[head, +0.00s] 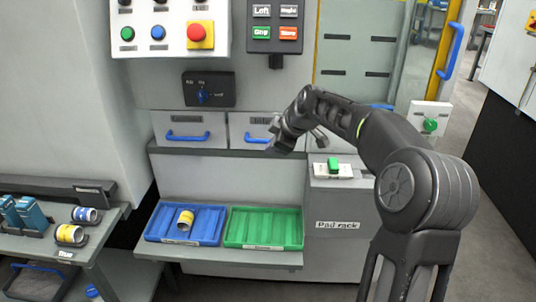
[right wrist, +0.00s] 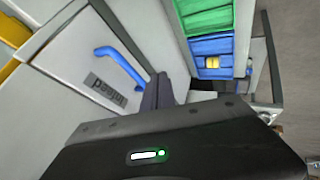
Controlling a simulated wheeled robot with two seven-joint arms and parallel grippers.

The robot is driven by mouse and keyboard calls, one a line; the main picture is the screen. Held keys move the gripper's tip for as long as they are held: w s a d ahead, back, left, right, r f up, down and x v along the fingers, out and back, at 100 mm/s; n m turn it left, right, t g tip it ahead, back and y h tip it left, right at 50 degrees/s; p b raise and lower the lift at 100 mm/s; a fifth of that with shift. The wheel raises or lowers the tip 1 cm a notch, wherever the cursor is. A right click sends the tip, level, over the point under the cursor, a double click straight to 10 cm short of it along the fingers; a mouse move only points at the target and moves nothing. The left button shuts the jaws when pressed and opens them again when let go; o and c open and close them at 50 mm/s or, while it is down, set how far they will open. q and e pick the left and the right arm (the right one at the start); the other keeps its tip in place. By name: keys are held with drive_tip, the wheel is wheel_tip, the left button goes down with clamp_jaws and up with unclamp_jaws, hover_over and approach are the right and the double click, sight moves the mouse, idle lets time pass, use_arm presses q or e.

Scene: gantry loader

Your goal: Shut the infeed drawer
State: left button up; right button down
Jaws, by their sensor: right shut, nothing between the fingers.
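The infeed drawer (right wrist: 75,65) shows in the right wrist view with its printed label and a blue bar handle (right wrist: 122,66). In the head view it appears to be the right one of two grey drawers (head: 237,125), its handle (head: 257,140) partly hidden by my gripper. I cannot tell how far out its front stands. My right gripper (head: 280,142) is shut and empty, in front of that drawer's right part. Its dark fingers (right wrist: 157,93) also show near the handle in the right wrist view; contact cannot be told. My left gripper is not in view.
The left drawer (head: 165,123) has a similar handle. Below are a blue tray (head: 152,232) with a yellow-banded can and a green tray (head: 262,212). A pad rack (head: 338,205) stands at the right. Button panels are above. A side table (head: 95,245) is at left.

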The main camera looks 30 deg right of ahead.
drive_tip(key=v, duration=0.5)
drive_tip(key=shift+s, duration=0.1)
idle(0.4)
